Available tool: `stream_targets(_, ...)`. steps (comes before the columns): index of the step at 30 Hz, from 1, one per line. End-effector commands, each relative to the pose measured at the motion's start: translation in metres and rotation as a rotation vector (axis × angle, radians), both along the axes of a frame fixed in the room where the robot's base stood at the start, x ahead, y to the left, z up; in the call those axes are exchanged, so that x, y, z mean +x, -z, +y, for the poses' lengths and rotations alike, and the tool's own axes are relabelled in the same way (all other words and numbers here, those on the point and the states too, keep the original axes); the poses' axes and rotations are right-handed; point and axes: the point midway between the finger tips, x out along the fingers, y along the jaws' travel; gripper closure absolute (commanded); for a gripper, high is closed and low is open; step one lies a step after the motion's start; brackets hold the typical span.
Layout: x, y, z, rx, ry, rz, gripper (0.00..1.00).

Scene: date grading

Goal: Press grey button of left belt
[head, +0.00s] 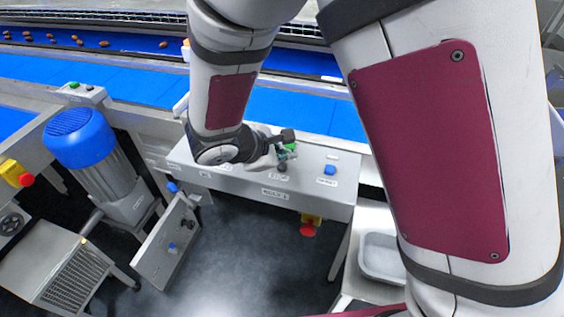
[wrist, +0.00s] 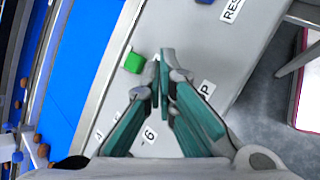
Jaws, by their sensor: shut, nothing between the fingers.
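My gripper (head: 284,154) is shut and empty, its fingertips close over the sloped grey control panel (head: 230,178) below the blue belt (head: 300,108). In the wrist view its green fingers (wrist: 160,82) meet just right of a green button (wrist: 134,62). In the head view a small dark grey button (head: 282,167) shows just below the fingertips; I cannot tell whether they touch it. In the wrist view no grey button shows; the fingers hide part of the panel. A blue button (head: 330,169) sits to the right. I cannot tell which belt this panel serves.
A red stop button (head: 307,230) hangs under the panel. A small panel with knobs (head: 165,245) stands lower left, near a blue motor (head: 80,137). A grey tray (head: 380,257) sits at lower right. Dates (head: 104,44) lie on the far belt.

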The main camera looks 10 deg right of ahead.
Motion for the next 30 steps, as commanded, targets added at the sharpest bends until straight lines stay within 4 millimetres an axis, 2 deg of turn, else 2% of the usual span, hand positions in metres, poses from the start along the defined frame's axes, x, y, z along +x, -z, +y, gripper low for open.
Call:
stream_targets(11,0.0,-0.004,0.0,-0.001,0.001,0.0,1.0)
stream_targets(24,-0.001,-0.043,-0.001,-0.001,0.002,0.0,1.0)
stream_targets(30,0.0,-0.051,0.0,-0.001,0.001,0.0,1.0)
